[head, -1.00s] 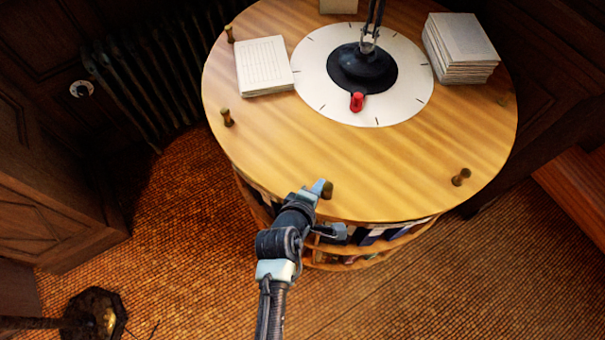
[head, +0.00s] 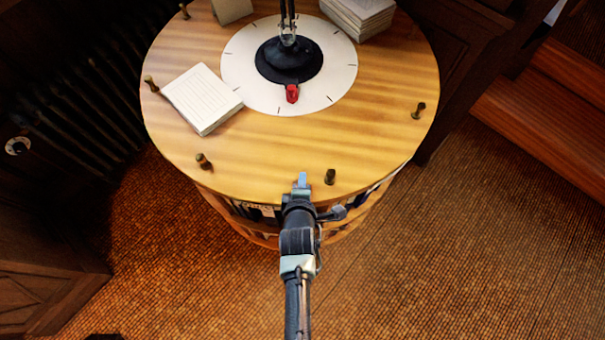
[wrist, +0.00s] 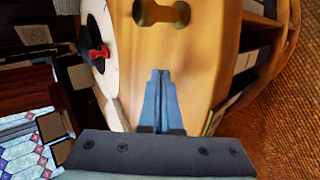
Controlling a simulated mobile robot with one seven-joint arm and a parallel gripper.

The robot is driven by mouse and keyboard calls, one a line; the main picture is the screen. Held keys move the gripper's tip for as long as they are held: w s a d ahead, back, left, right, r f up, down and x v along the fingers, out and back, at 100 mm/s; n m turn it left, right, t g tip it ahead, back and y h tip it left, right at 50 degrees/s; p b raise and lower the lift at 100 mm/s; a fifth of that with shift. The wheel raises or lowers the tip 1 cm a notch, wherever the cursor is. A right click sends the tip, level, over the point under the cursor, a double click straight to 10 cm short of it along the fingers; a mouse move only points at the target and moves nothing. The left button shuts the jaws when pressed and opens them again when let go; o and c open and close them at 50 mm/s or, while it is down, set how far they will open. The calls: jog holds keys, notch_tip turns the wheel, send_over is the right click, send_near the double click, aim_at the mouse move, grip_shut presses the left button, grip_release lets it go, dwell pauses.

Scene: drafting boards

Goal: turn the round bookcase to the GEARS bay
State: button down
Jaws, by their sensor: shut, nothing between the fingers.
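The round bookcase (head: 250,160) has a wooden top with upright pegs around its rim and books on shelves below. In its middle is a white dial (head: 340,75) with tick marks and a red pointer (head: 292,93) facing the near side. My gripper (head: 302,180) is shut and empty at the near rim, just left of a peg (head: 330,177). In the wrist view the closed fingers (wrist: 161,75) point at that peg (wrist: 161,13) with a small gap between. No GEARS label is readable, and most of the shelves are hidden under the top.
A lamp base (head: 287,62) stands on the dial. A paper pad (head: 202,97) lies on the top at left and a paper stack (head: 358,14) at the back right. A radiator (head: 85,105) is close at left; a wooden step (head: 545,105) is at right. Floor in front is open.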

aim_at(330, 179)
jog(key=shift+d, duration=0.15)
jog(key=shift+w+d, duration=0.15)
jog(key=shift+d, duration=0.35)
jog(key=d, duration=0.1)
jog(key=d+b, duration=0.2)
jog(key=shift+w+f+n+y, duration=0.3)
jog(key=shift+f, duration=0.05)
jog(key=shift+w+d+b, duration=0.2)
jog(key=shift+d+b, duration=0.5)
jog(key=shift+b, duration=0.3)
jog(key=shift+d+r, duration=0.3)
jog(key=shift+d, duration=0.1)
jog(key=shift+w+d+b, duration=0.1)
jog(key=shift+b, duration=0.25)
